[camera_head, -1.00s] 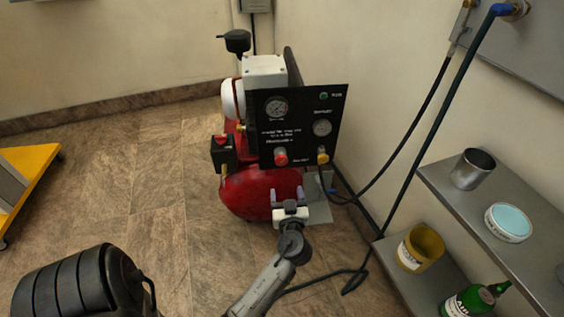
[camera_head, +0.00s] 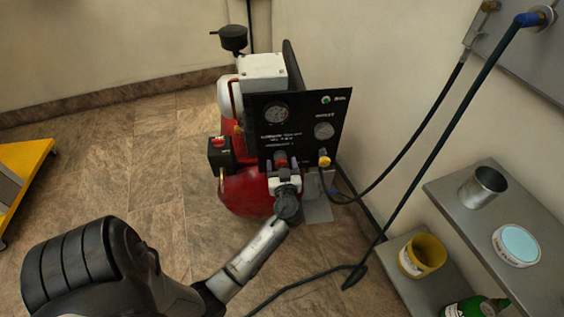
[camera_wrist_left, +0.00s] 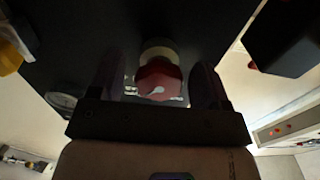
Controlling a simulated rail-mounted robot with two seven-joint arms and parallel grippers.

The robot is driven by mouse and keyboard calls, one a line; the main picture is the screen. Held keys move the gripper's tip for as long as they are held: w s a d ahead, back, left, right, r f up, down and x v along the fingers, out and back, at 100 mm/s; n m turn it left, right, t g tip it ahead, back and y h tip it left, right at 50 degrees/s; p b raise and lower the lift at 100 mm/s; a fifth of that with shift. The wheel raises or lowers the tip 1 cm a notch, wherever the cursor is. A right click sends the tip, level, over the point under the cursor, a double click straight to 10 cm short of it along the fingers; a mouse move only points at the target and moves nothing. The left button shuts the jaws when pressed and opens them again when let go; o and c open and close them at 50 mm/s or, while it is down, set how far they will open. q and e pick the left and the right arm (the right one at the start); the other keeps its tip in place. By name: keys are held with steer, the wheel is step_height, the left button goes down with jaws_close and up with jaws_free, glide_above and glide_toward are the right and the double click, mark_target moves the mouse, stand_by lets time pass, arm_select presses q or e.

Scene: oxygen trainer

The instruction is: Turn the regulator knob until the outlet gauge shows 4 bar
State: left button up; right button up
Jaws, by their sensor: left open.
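The red regulator knob (camera_head: 281,155) is on the lower part of the black panel (camera_head: 300,98) and is mostly covered by my gripper in the head view. My left gripper (camera_head: 284,167) is at the panel's lower edge, coming from below. In the left wrist view the knob (camera_wrist_left: 158,80) is between the two fingers (camera_wrist_left: 157,72), with a gap visible on each side; the gripper is open. The panel has a larger gauge (camera_head: 275,115) at upper left and a smaller one (camera_head: 324,130) at right. Their needles and labels are too small to read. My right gripper is not in view.
A yellow hose fitting (camera_head: 324,160) is just right of the knob, with a dark hose leading off. The red tank (camera_head: 245,190) is behind and below the panel. A shelf (camera_head: 455,200) with a metal cup (camera_head: 484,187) stands at right.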

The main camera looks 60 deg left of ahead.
arm_select(q)
steer(key=shift+s+d+f, duration=0.1)
steer(key=shift+d, duration=0.05)
steer(key=shift+c, duration=0.8)
steer(key=c, duration=0.8)
steer(key=shift+o, duration=0.2)
